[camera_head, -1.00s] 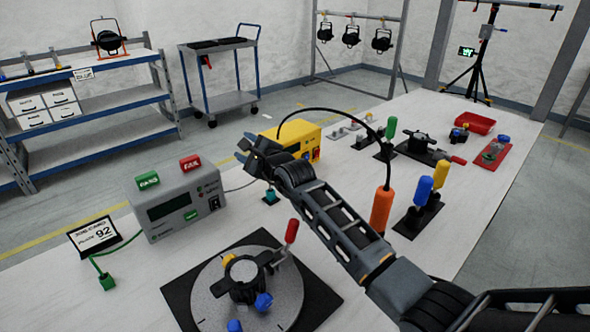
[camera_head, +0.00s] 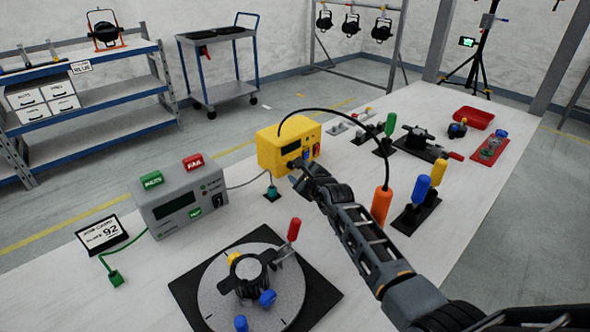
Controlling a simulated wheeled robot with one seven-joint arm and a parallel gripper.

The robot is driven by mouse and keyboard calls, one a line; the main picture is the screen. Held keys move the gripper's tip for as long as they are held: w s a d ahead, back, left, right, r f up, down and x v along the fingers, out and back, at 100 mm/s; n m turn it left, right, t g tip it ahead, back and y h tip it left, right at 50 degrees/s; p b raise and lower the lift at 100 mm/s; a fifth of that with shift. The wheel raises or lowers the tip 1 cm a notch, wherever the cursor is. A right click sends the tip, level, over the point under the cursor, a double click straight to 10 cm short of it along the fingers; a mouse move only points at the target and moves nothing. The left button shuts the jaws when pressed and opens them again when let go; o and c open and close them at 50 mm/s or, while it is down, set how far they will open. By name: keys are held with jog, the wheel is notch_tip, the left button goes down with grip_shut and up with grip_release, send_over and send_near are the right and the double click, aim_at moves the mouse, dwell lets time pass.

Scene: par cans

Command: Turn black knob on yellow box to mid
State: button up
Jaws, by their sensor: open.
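The yellow box (camera_head: 275,150) stands on the white bench in the middle of the view, with a dark display on its front. My gripper (camera_head: 298,168) is at the lower front of the box, on its right side. It is open, but small and dark here, and I cannot tell whether it touches the box. The black knob cannot be made out; my gripper and wrist cover part of the front face. A small red part (camera_head: 316,149) shows at the right end of that face.
A grey tester (camera_head: 180,208) with green and red labels stands to the left. A round turntable fixture (camera_head: 215,290) is in front. An orange handle (camera_head: 381,206) with a black cable stands right of my arm, near blue and yellow handles (camera_head: 421,190).

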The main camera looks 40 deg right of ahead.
aim_at(293, 166)
jog(key=shift+b+x, duration=0.3)
jog(key=shift+x, duration=1.6)
jog(key=shift+c, duration=0.3)
grip_shut()
